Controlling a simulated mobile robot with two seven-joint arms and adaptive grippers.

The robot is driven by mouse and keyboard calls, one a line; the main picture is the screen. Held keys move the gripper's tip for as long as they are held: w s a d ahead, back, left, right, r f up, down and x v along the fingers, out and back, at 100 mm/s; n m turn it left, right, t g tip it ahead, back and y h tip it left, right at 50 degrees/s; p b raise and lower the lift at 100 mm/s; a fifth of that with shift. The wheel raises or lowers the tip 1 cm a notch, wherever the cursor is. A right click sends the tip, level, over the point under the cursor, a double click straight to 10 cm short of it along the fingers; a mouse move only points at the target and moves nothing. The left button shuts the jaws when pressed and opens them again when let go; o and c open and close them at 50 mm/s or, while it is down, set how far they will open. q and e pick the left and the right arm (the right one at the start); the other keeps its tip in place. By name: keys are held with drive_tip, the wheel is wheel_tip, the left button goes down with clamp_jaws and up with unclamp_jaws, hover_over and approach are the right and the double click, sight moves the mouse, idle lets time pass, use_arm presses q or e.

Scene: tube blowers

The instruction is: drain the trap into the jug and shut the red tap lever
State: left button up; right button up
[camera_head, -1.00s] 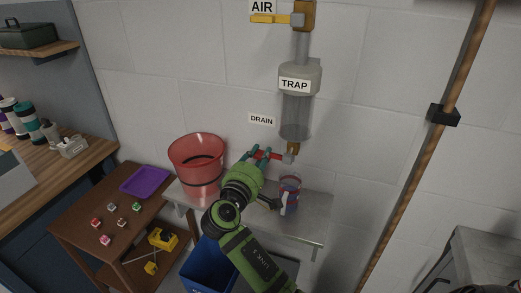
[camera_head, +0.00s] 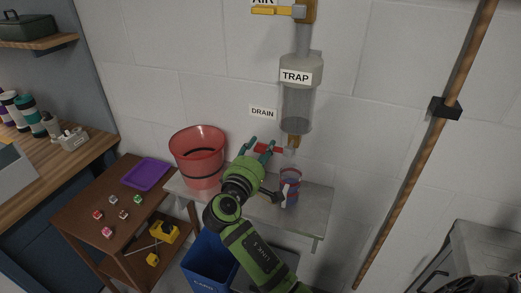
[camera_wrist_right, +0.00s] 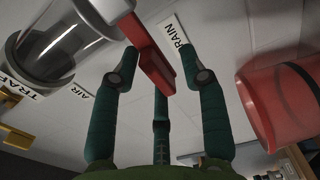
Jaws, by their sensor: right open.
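The grey trap (camera_head: 298,105) with its clear bowl hangs on the wall. The red tap lever (camera_head: 268,149) sticks out sideways to the left below it, above the jug (camera_head: 292,192), a small clear vessel with red and blue on it. My right gripper (camera_head: 262,145) is open at the lever. In the right wrist view, the red lever (camera_wrist_right: 153,58) lies between the spread teal fingers of the gripper (camera_wrist_right: 160,62), with no clear grip on it. The trap bowl (camera_wrist_right: 62,38) shows there at the left. Whether liquid runs is hard to tell. My left gripper is out of view.
A red bucket (camera_head: 197,160) stands left of the jug on the grey shelf (camera_head: 312,218). A blue bin (camera_head: 207,262) is below. A yellow air lever (camera_head: 275,11) sits above the trap. A brown cart (camera_head: 85,215) with small cubes and a purple tray (camera_head: 146,173) is left.

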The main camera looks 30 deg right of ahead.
drive_tip(key=v, duration=1.2)
drive_tip(key=w+a+f+n+y, duration=0.1)
drive_tip(key=a+f+n+y, duration=0.15)
drive_tip(key=f, duration=0.85)
drive_tip(key=w+a+f+n+y, duration=0.15)
drive_tip(key=f+y, duration=0.25)
drive_tip(key=f, duration=0.6)
drive_tip(key=s+f+g+y+b, duration=0.15)
drive_tip(key=s+f, duration=0.25)
drive_tip(key=f, duration=0.5)
drive_tip(key=s+f+g+y, duration=0.2)
drive_tip(key=s+f, duration=0.1)
drive_tip(key=f, duration=0.6)
drive_tip(key=s+d+f+m+g+y, duration=0.25)
drive_tip(key=s+f+m+g, duration=0.2)
drive_tip(key=s+f, duration=1.35)
drive_tip(key=s+d+f+m+g, duration=0.1)
drive_tip(key=s+d+f+m, duration=0.1)
drive_tip(key=s, duration=0.7)
drive_tip(key=s+d+f+m+g+y+b, duration=0.1)
drive_tip(key=s+d+f+m, duration=0.1)
drive_tip(key=s, duration=0.8)
drive_tip(key=shift+f+m+g, duration=0.3)
drive_tip(key=shift+f+m, duration=0.35)
drive_tip(key=shift+f, duration=0.25)
